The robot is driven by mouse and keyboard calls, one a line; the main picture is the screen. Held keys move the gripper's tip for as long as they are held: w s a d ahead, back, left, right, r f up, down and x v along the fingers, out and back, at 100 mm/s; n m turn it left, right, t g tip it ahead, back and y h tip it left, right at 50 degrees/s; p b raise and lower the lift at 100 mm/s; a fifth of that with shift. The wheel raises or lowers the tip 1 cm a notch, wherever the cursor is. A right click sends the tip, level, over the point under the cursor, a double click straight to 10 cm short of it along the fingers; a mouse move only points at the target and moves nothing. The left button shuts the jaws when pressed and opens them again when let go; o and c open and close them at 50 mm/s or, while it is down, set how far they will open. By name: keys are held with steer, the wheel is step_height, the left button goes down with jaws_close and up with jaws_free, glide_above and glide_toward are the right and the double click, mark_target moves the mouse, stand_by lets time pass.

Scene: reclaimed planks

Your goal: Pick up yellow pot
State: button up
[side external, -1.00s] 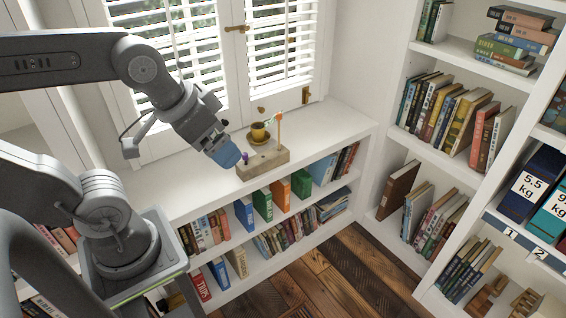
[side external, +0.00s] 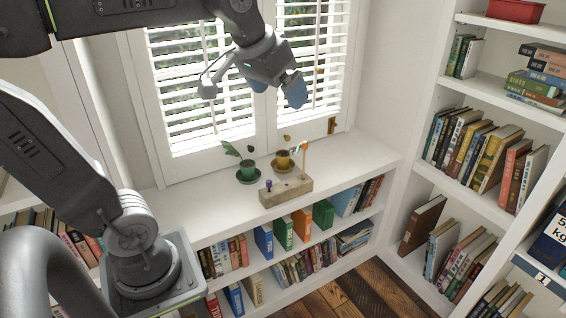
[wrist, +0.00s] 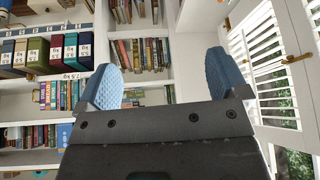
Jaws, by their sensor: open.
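The small yellow pot (side external: 283,158) stands upright on a saucer on the white shelf top below the window, behind a wooden block. My gripper (side external: 294,92) is in the air above the shelf top, in front of the window blinds, well apart from the pot. Its blue pads also show in the wrist view (wrist: 163,80), spread wide with nothing between them. The wrist view faces bookshelves and does not show the pot.
A green pot (side external: 247,170) on a saucer stands just left of the yellow pot. The wooden block (side external: 286,190) in front carries a purple piece (side external: 268,184) and an upright orange-tipped stick (side external: 305,154). The shelf top (side external: 350,158) to the right is clear.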

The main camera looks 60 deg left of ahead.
steer(key=w+a+r+n+y, duration=0.1)
steer(key=w+a+r+n, duration=0.1)
steer(key=w+a, duration=0.5)
steer(key=n+g+y, duration=0.2)
steer(key=n+y, duration=0.1)
steer(key=n, duration=0.4)
glide_above(283, 154)
steer(key=s+d, duration=0.3)
steer(key=d, duration=0.1)
step_height(283, 154, down, 42)
steer(key=shift+x, duration=3.35)
steer(key=shift+w+r, duration=0.15)
steer(key=c, duration=1.3)
